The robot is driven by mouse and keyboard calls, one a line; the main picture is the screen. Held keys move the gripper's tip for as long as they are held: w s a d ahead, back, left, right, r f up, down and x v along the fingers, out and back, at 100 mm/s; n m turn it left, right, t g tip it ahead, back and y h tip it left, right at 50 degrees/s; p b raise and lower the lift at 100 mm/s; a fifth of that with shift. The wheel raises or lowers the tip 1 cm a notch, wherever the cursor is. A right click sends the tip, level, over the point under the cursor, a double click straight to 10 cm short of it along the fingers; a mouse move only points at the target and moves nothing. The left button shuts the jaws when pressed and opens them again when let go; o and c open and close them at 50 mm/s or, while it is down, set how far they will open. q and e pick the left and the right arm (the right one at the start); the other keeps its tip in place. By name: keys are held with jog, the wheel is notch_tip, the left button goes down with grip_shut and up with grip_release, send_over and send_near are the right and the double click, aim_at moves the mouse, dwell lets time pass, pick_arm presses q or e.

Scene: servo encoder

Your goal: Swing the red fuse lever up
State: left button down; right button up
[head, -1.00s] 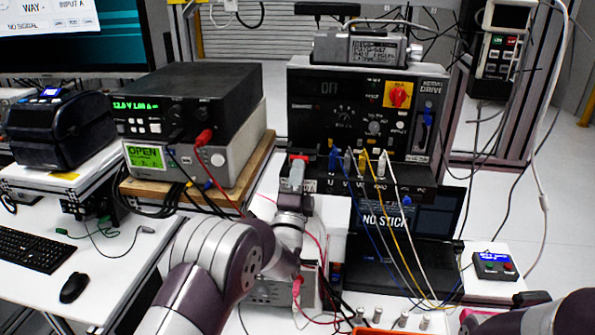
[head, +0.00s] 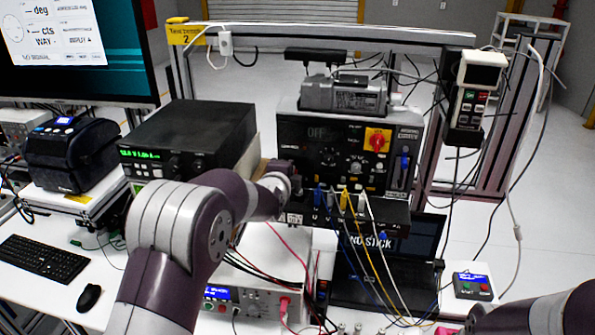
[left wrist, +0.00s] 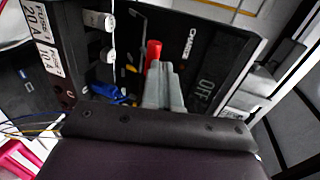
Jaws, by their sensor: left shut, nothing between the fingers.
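The red fuse lever (left wrist: 153,50) shows in the left wrist view as a short red handle against the black panel. My left gripper (left wrist: 161,70) is shut and empty. Its grey fingertips are right by the lever's lower end; I cannot tell whether they touch it. In the head view my left wrist is in front of the lower left of the black drive unit (head: 300,150), and the lever is hidden there. The panel's display reads OFF. My right arm shows at the bottom right of the head view, but its gripper cannot be made out.
A red rotary switch (head: 377,140) sits on a yellow plate on the drive unit. Blue, yellow and white leads hang from its lower front, by a laptop (head: 415,235). A power supply (head: 185,140) stands left. A pendant (head: 475,90) hangs right.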

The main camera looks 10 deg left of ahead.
pick_arm(q)
jog(key=shift+w+a+r, duration=0.25)
jog(key=shift+w+r, duration=0.4)
jog(key=shift+w, duration=0.25)
pick_arm(e)
jog(key=shift+w+d+r, duration=0.2)
jog(key=shift+d+r, duration=0.05)
jog(key=shift+r, duration=0.2)
pick_arm(q)
jog(key=shift+d, duration=0.2)
pick_arm(e)
jog(key=shift+d, duration=0.15)
pick_arm(q)
jog(key=shift+a, duration=0.15)
